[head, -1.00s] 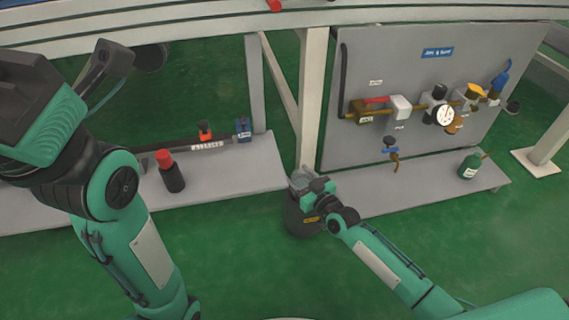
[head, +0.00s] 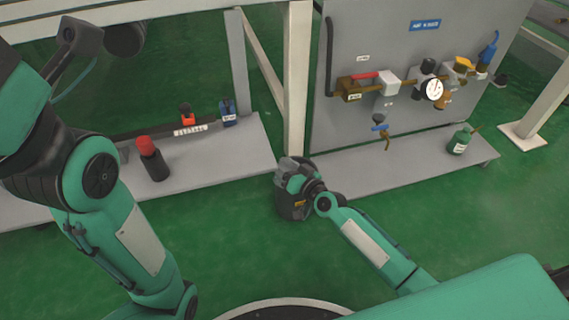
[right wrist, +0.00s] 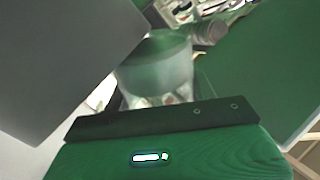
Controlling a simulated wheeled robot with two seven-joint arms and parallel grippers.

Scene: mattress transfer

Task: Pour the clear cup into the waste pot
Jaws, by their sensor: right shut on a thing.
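The clear cup (right wrist: 157,75) fills the middle of the right wrist view, between the two jaws, with pale bits towards its lower part. My right gripper (head: 296,178) is shut on it, and the cup's greyish rim (head: 290,163) shows small in the head view. The dark waste pot (head: 291,207), with a yellow label, stands on the green floor directly below and behind the gripper. Its opening is mostly hidden by the gripper. I cannot tell how far the cup is tilted. My left arm rises at the left, but its gripper does not show.
A low grey shelf (head: 225,160) holds a red-capped dark bottle (head: 152,160). A grey panel with valves and a gauge (head: 433,89) stands at the right, with a green bottle (head: 460,141) on the ledge below it. A pale post (head: 297,80) rises behind the pot. The floor in front is clear.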

